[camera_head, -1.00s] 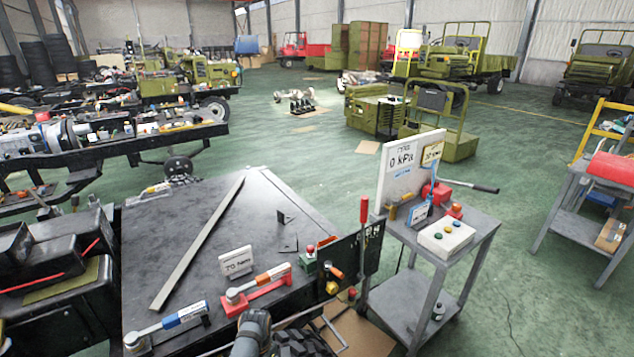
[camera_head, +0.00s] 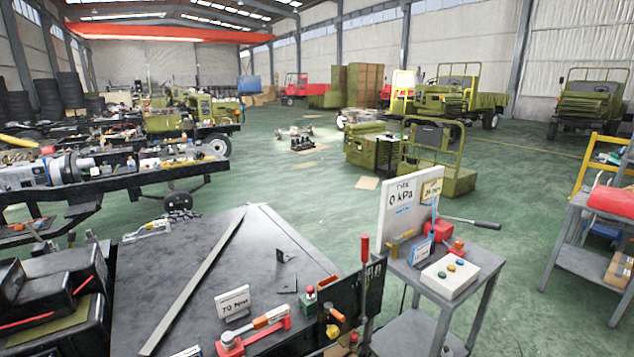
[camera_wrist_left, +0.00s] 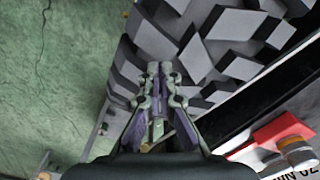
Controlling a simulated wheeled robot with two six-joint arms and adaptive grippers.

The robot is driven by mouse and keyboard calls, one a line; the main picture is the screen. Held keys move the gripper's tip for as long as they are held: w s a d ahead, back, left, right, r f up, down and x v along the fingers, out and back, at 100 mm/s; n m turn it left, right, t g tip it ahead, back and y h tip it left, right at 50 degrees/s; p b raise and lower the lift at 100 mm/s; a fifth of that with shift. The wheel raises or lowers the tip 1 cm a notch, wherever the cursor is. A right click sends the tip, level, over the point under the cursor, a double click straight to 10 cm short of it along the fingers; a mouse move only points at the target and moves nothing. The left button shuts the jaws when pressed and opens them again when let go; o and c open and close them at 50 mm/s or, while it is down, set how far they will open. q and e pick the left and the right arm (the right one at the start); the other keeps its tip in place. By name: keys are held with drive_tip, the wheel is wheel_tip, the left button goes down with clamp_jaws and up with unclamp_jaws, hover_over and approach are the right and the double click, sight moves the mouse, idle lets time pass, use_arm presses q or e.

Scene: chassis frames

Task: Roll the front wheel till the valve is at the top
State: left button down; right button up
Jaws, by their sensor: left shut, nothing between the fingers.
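The front wheel shows only in the left wrist view, as a dark tyre tread (camera_wrist_left: 225,62) with thick angular blocks filling the upper middle. My left gripper (camera_wrist_left: 160,70) is shut and empty. Its fingertips are over the tread blocks; I cannot tell whether they touch. No valve shows in either current view. In the head view the wheel and both grippers are out of frame. My right gripper is not in view.
A grey cart (camera_head: 480,300) carries a pressure sign (camera_head: 405,198). Green floor beyond is partly open.

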use_arm(q)
drive_tip(key=shift+f, duration=0.15)
drive_tip(key=shift+f+b, duration=0.55)
drive_tip(key=shift+f, duration=0.15)
drive_tip(key=shift+s, duration=0.1)
drive_tip(key=shift+s+a+r+p, duration=0.2)
drive_tip(key=shift+s+a+p, duration=0.35)
drive_tip(key=shift+a+p, duration=0.45)
drive_tip(key=shift+f, duration=0.1)
drive_tip(key=shift+s, duration=0.1)
drive_tip(key=shift+s+a+p, duration=0.5)
drive_tip(key=shift+a+p, duration=0.2)
drive_tip(key=shift+p, duration=0.1)
drive_tip(key=shift+s+a+f, duration=0.1)
drive_tip(key=shift+s+a, duration=0.05)
drive_tip(key=shift+s, duration=0.05)
